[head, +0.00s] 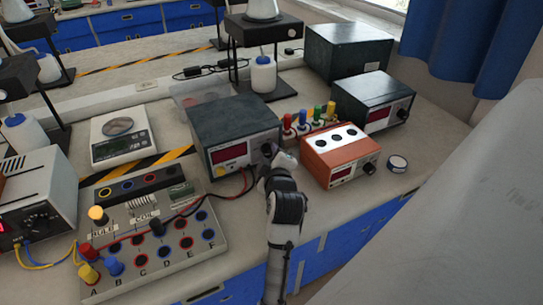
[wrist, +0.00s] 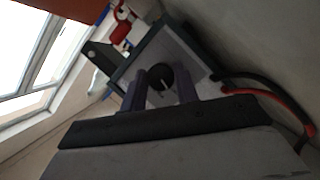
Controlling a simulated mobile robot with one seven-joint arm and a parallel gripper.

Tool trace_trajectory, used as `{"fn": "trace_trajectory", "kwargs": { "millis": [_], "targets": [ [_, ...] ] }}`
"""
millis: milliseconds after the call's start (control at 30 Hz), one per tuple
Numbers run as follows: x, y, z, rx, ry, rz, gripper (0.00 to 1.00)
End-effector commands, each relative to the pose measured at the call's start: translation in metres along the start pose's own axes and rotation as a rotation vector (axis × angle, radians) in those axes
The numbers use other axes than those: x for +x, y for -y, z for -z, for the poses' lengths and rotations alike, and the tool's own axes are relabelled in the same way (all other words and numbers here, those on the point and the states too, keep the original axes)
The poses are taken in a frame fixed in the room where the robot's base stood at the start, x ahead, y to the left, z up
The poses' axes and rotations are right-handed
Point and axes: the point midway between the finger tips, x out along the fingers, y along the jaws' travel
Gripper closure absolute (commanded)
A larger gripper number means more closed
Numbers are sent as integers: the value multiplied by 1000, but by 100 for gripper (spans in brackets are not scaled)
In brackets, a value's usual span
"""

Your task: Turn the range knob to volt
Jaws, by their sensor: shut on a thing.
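A dark grey meter (head: 235,125) with a light front, a red display (head: 228,153) and a yellow button stands at the middle of the bench. A round black knob (head: 267,149) is at the right of its front face. My gripper (head: 272,160) reaches up to this knob from the front. In the wrist view the knob (wrist: 160,74) sits between the two fingers of my gripper (wrist: 160,92), which is shut on it. A light pointer line shows on the knob. The range labels are too small or dark to read, so I cannot tell its setting.
An orange box (head: 340,155) with its own knob stands close to the right of my gripper. Red and black leads (head: 245,185) run from the meter to the grey circuit board (head: 150,265) at left. A tape roll (head: 397,164) lies near the right edge.

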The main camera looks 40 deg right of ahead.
Motion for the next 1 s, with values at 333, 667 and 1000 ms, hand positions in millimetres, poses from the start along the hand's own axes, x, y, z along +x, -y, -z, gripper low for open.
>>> {"fn": "trace_trajectory", "kwargs": {
  "millis": [333, 667, 1000],
  "targets": [
    [0, -3, 2, 166, 0, 72, 92],
    [0, -5, 2, 438, 0, 183, 92],
    [0, -4, 0, 669, 0, 279, 92]
  ]
}}
